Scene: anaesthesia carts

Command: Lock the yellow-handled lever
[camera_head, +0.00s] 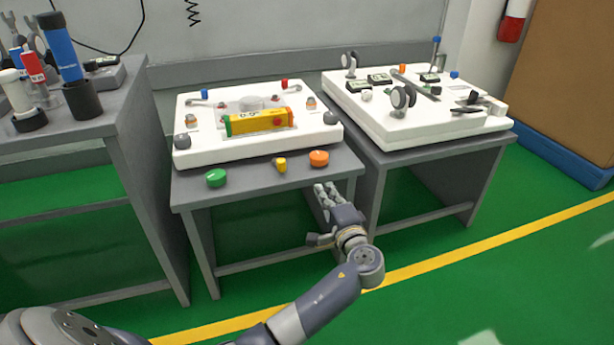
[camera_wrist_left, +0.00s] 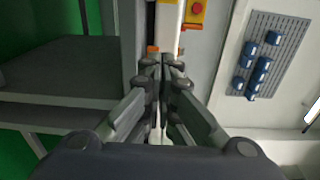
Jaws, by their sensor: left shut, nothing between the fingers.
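A small yellow handle (camera_head: 281,164), which looks like the yellow-handled lever, sits at the front edge of the middle table. It is between a green button (camera_head: 216,178) and an orange button (camera_head: 319,158). Whether it is locked cannot be told at this size. My left gripper (camera_head: 326,190) is by the front right part of that table, to the right of and lower than the handle, apart from it. In the left wrist view its fingers (camera_wrist_left: 163,62) are closed together with nothing between them. The handle cannot be made out surely there. My right gripper is not in view.
A white panel (camera_head: 200,155) with a yellow box (camera_head: 258,122) covers most of the middle table (camera_head: 250,182). A second table with a white panel (camera_head: 425,120) stands at the right. A grey cart (camera_head: 125,95) with bottles stands at the left. The green floor in front is clear.

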